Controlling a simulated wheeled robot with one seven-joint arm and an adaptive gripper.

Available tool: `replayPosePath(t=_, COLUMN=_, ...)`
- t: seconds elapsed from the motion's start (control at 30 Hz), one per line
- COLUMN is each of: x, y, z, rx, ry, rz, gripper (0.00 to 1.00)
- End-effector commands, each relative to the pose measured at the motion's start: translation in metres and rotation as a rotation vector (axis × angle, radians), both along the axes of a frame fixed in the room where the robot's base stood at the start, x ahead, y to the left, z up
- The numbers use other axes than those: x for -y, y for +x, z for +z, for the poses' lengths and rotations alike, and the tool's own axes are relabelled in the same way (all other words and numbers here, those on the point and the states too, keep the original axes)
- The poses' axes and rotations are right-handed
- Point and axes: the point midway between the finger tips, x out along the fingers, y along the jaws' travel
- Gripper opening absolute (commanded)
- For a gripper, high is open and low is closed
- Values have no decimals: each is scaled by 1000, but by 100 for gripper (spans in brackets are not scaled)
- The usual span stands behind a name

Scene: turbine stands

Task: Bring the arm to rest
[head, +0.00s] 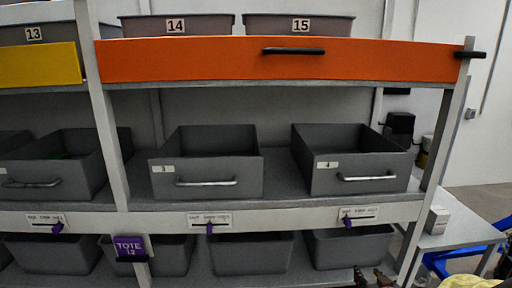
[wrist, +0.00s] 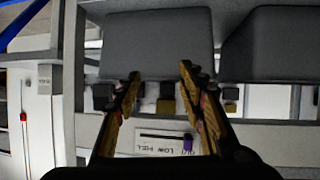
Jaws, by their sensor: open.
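My gripper (head: 371,277) shows only at the bottom edge of the head view, below the right end of the shelf rack. In the wrist view my gripper (wrist: 160,75) has its two worn yellow-brown fingers spread apart, with nothing between them. The fingers point toward the underside of the shelf and a grey bin (wrist: 158,45). The rest of my arm is mostly out of the head view.
A shelf rack (head: 300,214) fills the head view, with grey drawers (head: 218,178) on its middle level and bins (head: 252,254) below. An orange panel (head: 260,62) with black handles crosses the top. A white table (head: 455,232) and open floor (head: 480,197) lie at right.

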Motion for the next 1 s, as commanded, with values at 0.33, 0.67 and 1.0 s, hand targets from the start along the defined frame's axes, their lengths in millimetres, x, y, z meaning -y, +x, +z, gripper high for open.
replayPosePath(t=0.33, x=-8, y=-124, z=-19, rx=-519, ry=27, rz=-161, gripper=40)
replayPosePath(t=0.67, x=-106, y=-258, z=51, rx=-811, ry=120, rz=-115, gripper=40)
replayPosePath(t=1.0, x=-175, y=-304, z=131, rx=-667, ry=116, rz=44, gripper=40)
